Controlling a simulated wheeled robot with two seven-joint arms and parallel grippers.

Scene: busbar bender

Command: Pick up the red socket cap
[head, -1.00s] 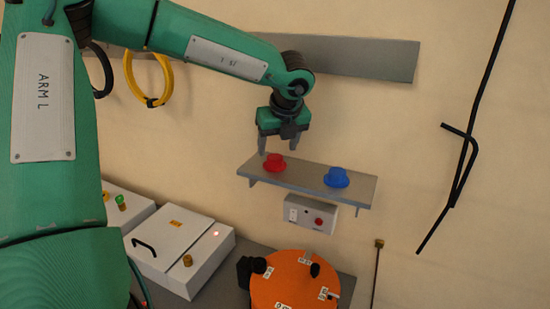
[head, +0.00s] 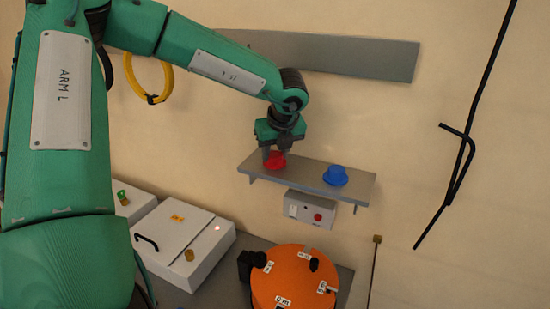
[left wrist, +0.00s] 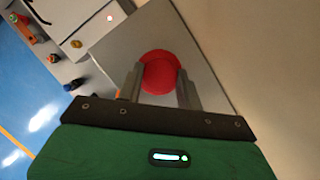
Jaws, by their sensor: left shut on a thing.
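The red socket cap (head: 275,160) stands on the left part of the grey wall shelf (head: 310,180). My left gripper (head: 274,153) is over it from above, with its fingers down around the cap. In the left wrist view the red cap (left wrist: 160,72) lies between the two grey fingers of the left gripper (left wrist: 160,85), which are shut on it. The cap still appears to be at shelf level; whether it touches the shelf is hard to tell. My right gripper is not in view.
A blue cap (head: 335,176) stands on the shelf's right part. A grey switch box (head: 311,209) hangs under the shelf. Below are an orange round machine (head: 290,280) and a white box (head: 180,245). A bent black rod (head: 462,150) is at right.

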